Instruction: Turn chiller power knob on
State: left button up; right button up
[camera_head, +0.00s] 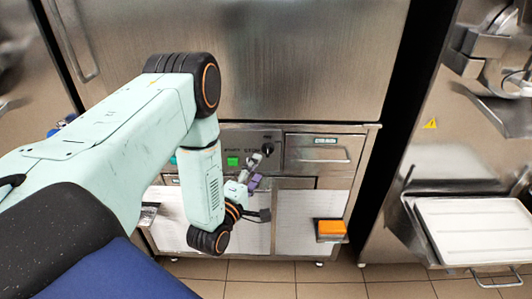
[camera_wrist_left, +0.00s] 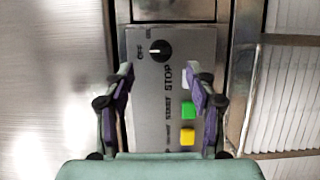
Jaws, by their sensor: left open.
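The chiller power knob (camera_head: 267,148) is a round black dial on the grey control panel (camera_head: 215,136) of the steel chiller. In the left wrist view the knob (camera_wrist_left: 160,50) has a white pointer line, and lettering surrounds it. My left gripper (camera_head: 254,170) is in front of the panel, just below the knob in the head view. In the left wrist view its purple-padded fingers (camera_wrist_left: 159,75) are spread apart and empty, with the knob beyond them, between their lines. The fingers appear apart from the knob. My right gripper is not in view.
A green button (camera_wrist_left: 188,110) and a yellow button (camera_wrist_left: 187,137) sit on the same panel. A drawer with a handle (camera_head: 320,160) is right of the panel. An orange block (camera_head: 331,227) rests on a small ledge. A white tray (camera_head: 470,232) stands at right.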

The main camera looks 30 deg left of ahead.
aim_at(266, 153)
pick_arm(q)
jog(key=w, duration=0.3)
jog(key=w+a, duration=0.1)
jog(key=w, duration=0.2)
jog(key=shift+a+f+b, duration=0.15)
jog(key=shift+a+b, duration=0.05)
jog(key=shift+b, duration=0.15)
jog(key=shift+w, duration=0.35)
jog(key=shift+w, duration=0.15)
jog(key=shift+c, duration=1.4)
jog(key=c, duration=0.9)
